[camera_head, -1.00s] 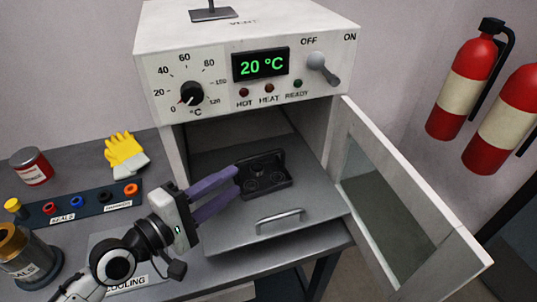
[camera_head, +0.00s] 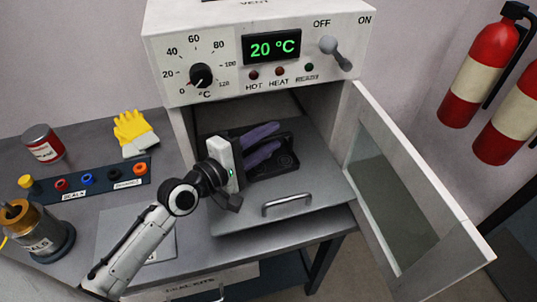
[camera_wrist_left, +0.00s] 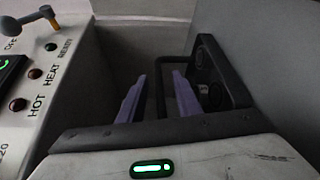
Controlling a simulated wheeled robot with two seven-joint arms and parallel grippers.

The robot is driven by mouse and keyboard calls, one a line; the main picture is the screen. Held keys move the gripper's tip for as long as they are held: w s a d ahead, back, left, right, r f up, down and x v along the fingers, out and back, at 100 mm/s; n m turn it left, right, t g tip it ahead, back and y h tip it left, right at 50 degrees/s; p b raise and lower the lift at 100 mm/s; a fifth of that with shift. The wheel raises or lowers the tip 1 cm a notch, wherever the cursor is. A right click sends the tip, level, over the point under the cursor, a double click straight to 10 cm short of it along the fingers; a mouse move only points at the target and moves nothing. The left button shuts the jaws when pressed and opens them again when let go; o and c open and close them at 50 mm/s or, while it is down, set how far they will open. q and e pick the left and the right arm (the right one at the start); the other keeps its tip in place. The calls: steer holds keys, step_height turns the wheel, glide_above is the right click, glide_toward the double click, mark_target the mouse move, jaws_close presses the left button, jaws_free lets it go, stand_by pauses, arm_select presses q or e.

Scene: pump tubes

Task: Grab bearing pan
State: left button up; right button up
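The bearing pan (camera_head: 284,161) is a dark tray with round bearings in it, on the grey oven shelf (camera_head: 240,212) inside the open oven. My left gripper (camera_head: 279,135) reaches into the oven from the left. Its two purple fingers are apart and cover part of the pan in the head view. In the left wrist view, the pan (camera_wrist_left: 228,75) is right of the gripper (camera_wrist_left: 160,78), and its dark handle bar shows between the open fingers. I cannot tell whether they touch it. My right gripper is not in view.
The oven door (camera_head: 410,190) stands open on the right. The oven display (camera_head: 272,46) reads 20 °C. A shelf handle (camera_head: 288,203) is in front. A seal rack (camera_head: 100,182), a yellow glove (camera_head: 133,130) and a seals canister (camera_head: 37,232) are on the left table.

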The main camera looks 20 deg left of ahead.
arm_select(q)
jaws_close()
stand_by(1.4)
steer(key=shift+r, duration=0.15)
